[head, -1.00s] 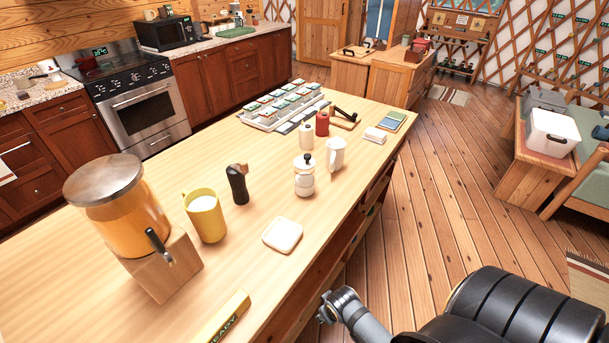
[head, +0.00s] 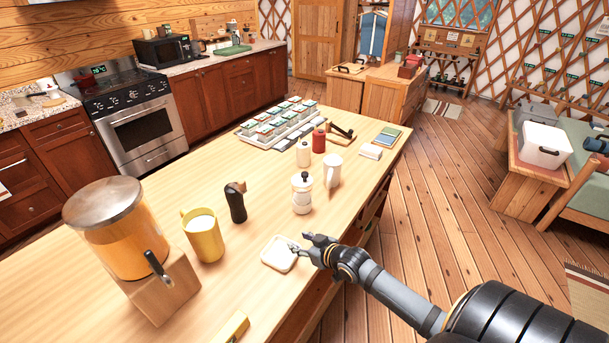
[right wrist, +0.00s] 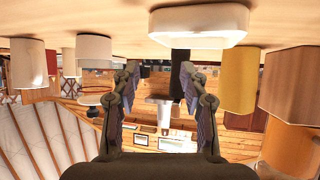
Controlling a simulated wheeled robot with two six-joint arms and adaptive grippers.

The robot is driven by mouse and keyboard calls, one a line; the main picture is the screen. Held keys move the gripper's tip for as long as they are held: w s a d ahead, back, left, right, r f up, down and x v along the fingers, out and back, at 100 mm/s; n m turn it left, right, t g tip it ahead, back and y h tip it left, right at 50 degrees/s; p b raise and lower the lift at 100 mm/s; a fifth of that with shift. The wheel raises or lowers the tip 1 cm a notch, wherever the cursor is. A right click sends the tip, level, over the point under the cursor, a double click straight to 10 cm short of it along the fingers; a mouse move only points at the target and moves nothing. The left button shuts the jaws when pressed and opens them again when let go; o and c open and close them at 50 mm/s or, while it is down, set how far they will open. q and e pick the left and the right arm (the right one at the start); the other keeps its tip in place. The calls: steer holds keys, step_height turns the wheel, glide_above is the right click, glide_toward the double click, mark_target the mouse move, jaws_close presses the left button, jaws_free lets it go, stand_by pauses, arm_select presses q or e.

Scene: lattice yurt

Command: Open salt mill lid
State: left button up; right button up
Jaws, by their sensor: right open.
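A black mill (head: 236,203) with a brown top stands upright on the wooden table (head: 340,215). A white, black-knobbed container (head: 302,194) stands upright to its right. Neither has a readable label, so I cannot tell for sure which is the salt mill. My right gripper (head: 300,243) is open and empty at the table's near edge, by a small white square dish (head: 275,252). In the right wrist view, upside down, the black mill (right wrist: 180,65) shows beyond the fingers (right wrist: 158,72), apart from them, partly behind the dish (right wrist: 198,27). My left gripper is not in view.
A yellow mug (head: 204,238) and a juice dispenser (head: 120,235) stand left of the black mill. A white mug (head: 332,171), white bottle (head: 303,154), red bottle (head: 319,140) and jar rack (head: 270,128) stand farther back. Bare tabletop surrounds the black mill.

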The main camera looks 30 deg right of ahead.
mark_target(307, 177)
steer(key=w+d+r+m+t, duration=0.1)
steer(key=w+d+r+t, duration=0.2)
steer(key=d+r, duration=0.3)
steer(key=w+d+r+t, duration=0.3)
steer(key=w+d, duration=0.1)
steer(key=d, duration=0.3)
steer(key=shift+h, duration=0.5)
steer(key=w+b, duration=0.3)
steer(key=b, duration=0.2)
steer(key=w+b, duration=0.3)
steer(key=b, duration=0.2)
steer(key=w+b, duration=0.3)
steer(key=b, duration=0.3)
steer(key=shift+a+f, duration=0.2)
steer(key=shift+a, duration=0.05)
steer(key=shift+w+r+b, duration=0.1)
steer(key=shift+w+b, duration=0.2)
steer(key=shift+w+r, duration=0.1)
steer(key=shift+w, duration=0.1)
steer(key=shift+a+r, duration=0.1)
steer(key=shift+r, duration=0.1)
jaws_close()
